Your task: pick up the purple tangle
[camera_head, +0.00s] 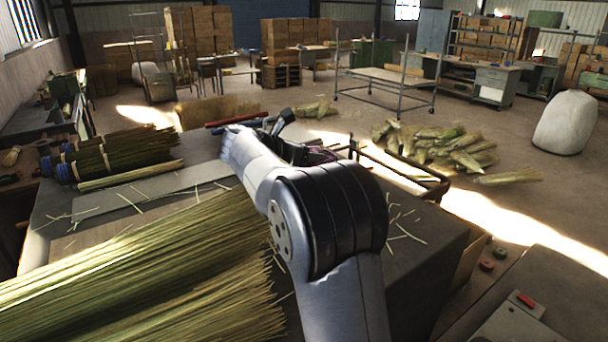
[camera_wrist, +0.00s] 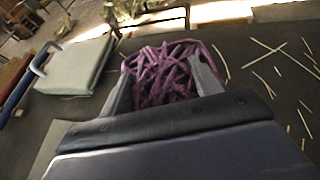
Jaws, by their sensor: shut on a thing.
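The purple tangle (camera_wrist: 160,72) is a loose clump of purple strands, seen between the two fingers of my gripper (camera_wrist: 163,80) in the wrist view. The fingers sit on its left and right sides, and my gripper is shut on it. Its lower part is hidden behind the gripper body. In the head view my arm reaches over the far part of the dark table (camera_head: 420,255), and a bit of the tangle (camera_head: 318,155) shows past the arm. I cannot tell whether the tangle touches the table.
A large straw bundle (camera_head: 130,275) lies at the table's near left, with tied bundles (camera_head: 125,152) behind it. Loose stalks are scattered on the table. A grey block (camera_wrist: 78,65) with a blue handle lies left of my gripper. A dark metal frame (camera_head: 410,172) stands at the far edge.

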